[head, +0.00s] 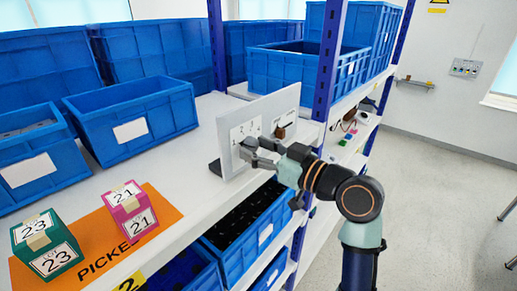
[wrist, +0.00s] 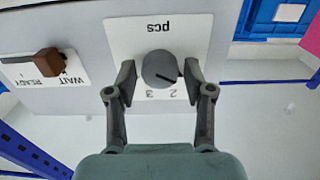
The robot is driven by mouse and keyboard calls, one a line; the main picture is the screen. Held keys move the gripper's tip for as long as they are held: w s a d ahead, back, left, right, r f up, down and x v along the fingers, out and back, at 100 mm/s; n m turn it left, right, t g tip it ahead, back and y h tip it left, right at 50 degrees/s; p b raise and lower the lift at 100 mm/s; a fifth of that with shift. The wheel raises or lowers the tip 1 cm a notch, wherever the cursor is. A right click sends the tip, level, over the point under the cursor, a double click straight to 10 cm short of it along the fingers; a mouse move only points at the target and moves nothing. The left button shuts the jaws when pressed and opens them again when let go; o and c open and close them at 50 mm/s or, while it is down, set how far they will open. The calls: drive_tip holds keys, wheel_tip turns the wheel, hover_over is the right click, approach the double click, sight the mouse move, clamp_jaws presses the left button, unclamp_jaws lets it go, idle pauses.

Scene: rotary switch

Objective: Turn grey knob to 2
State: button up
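The grey knob (wrist: 160,70) is round and sits on a white label plate marked "pcs" (wrist: 188,28), which appears upside down in the wrist view. The digits 2 and 3 show just below the knob. My gripper (wrist: 160,80) is open, with one finger on each side of the knob and a small gap visible on both sides. In the head view my gripper (head: 254,153) is at the front of the upright grey panel (head: 232,157) and hides most of the knob.
A brown switch (wrist: 48,62) with a READY/WAIT label is beside the knob on the same panel. Blue bins (head: 135,123) stand on the shelf. A green box (head: 45,245) and a pink box (head: 131,209) rest on an orange mat (head: 160,203).

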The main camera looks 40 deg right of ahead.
drive_tip(key=c, duration=0.7)
drive_tip(key=shift+c, duration=0.2)
drive_tip(key=shift+m+p, duration=0.3)
drive_tip(key=shift+m, duration=0.1)
drive_tip(key=m+p, duration=0.3)
drive_tip(key=m, duration=0.1)
drive_tip(key=shift+r, duration=0.15)
drive_tip(key=shift+m+p, duration=1)
drive_tip(key=shift+m, duration=0.5)
drive_tip(key=o, duration=1.1)
drive_tip(key=shift+o, duration=0.2)
